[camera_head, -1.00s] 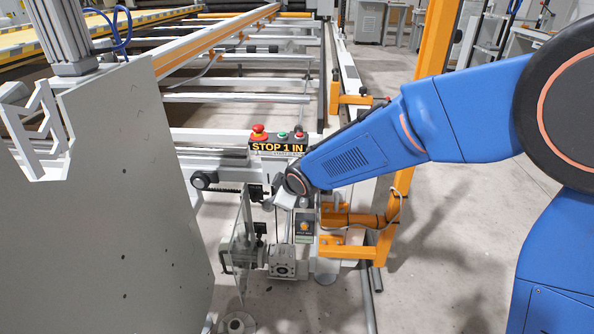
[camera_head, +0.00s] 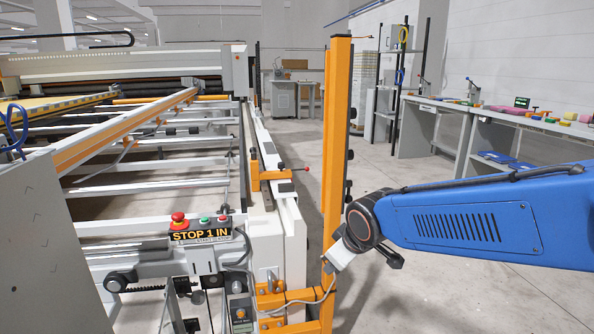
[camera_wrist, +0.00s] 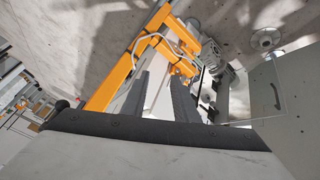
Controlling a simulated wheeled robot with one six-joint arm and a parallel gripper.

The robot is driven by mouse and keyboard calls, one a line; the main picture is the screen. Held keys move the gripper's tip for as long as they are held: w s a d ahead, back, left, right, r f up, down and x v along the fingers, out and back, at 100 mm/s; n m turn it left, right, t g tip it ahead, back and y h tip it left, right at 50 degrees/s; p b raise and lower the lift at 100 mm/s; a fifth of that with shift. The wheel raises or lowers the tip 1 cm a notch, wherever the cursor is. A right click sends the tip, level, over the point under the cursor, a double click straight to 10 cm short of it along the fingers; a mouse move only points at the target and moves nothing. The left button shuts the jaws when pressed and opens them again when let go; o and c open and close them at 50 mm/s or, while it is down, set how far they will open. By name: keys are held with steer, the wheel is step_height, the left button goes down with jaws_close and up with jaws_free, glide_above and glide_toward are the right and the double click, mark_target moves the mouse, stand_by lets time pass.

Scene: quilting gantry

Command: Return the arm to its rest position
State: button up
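My blue arm (camera_head: 465,222) reaches in from the right edge of the head view, nearly level. Its dark wrist joint is in front of the orange post (camera_head: 337,150). My gripper (camera_head: 340,258) shows only as a small pale end piece below that joint; its fingers cannot be made out there. In the wrist view, my gripper (camera_wrist: 160,82) shows two dark fingers apart, with a pale surface seen between them. I see nothing held.
The control box with a red stop button (camera_head: 178,219) and "STOP 1 IN" label is left of my gripper. The quilting frame (camera_head: 150,125) fills the left. Workbenches (camera_head: 435,125) stand at the back right. Open floor (camera_head: 440,300) lies below my arm.

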steer(key=s+d+m+g+h, duration=0.1)
steer(key=s+d+m, duration=0.8)
steer(key=s+d, duration=1)
steer(key=s+h, duration=0.1)
steer(key=s, duration=0.3)
steer(key=shift+f+g, duration=0.3)
steer(key=shift+f, duration=0.1)
steer(key=shift+s+d, duration=0.1)
